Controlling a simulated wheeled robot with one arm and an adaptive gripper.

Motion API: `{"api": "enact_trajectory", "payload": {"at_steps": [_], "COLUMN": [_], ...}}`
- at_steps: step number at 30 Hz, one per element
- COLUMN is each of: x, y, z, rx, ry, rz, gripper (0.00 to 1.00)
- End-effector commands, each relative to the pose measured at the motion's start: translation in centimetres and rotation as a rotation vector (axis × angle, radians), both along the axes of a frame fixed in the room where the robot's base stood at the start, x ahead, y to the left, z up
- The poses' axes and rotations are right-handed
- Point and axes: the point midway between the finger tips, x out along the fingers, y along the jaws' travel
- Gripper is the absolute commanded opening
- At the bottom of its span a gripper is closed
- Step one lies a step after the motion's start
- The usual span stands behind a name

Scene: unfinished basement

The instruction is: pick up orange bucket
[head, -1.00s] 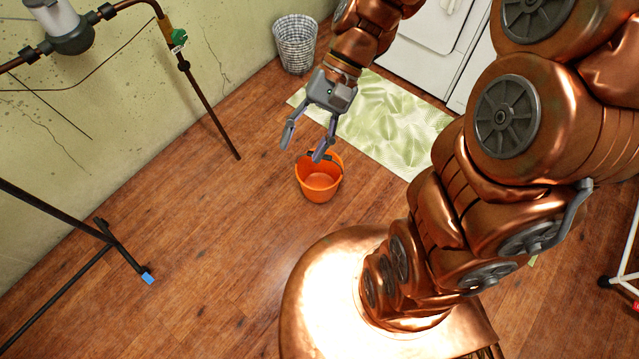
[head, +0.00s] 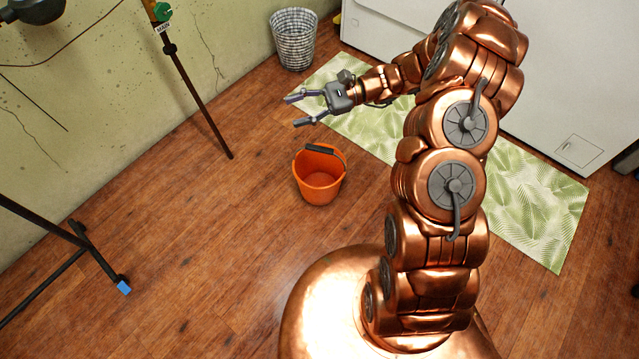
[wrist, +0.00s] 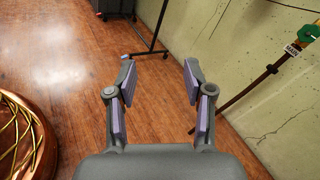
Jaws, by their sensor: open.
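The orange bucket (head: 318,184) stands upright on the wooden floor in the head view, with a dark grip on its handle at the rim. It looks empty. My gripper (head: 292,111) is open and empty, up and slightly left of the bucket in the picture, with its fingers pointing left. The bucket does not show in the wrist view.
A woven basket (head: 293,40) stands by the wall. A green leaf-patterned mat (head: 510,205) lies before white appliances (head: 390,25). A dark pipe with a green valve (head: 200,95) and a black stand (head: 85,250) are at left. The floor around the bucket is clear.

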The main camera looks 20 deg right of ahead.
Motion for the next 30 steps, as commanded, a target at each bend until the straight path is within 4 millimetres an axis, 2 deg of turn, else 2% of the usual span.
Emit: {"api": "enact_trajectory", "payload": {"at_steps": [1,8,9,15,18,21,24,27,30], "x": [0.8,4.0,4.3,5.5,5.6,5.4,5.4,5.4,5.8], "y": [-0.9,-5.3,-6.1,-10.6,-12.5,-14.0,-15.0,-15.3,-14.8], "z": [-3.1,-12.3,-14.1,-22.7,-26.3,-28.9,-30.3,-31.0,-31.1], "rx": [0.02,0.102,0.114,0.159,0.174,0.184,0.19,0.192,0.194], "ry": [0.028,0.133,0.153,0.234,0.267,0.291,0.303,0.308,0.309], "rz": [-0.041,-0.226,-0.258,-0.418,-0.482,-0.531,-0.562,-0.575,-0.578], "gripper": [0.52,0.52,0.52,0.52,0.52,0.52,0.52,0.52,0.52]}}
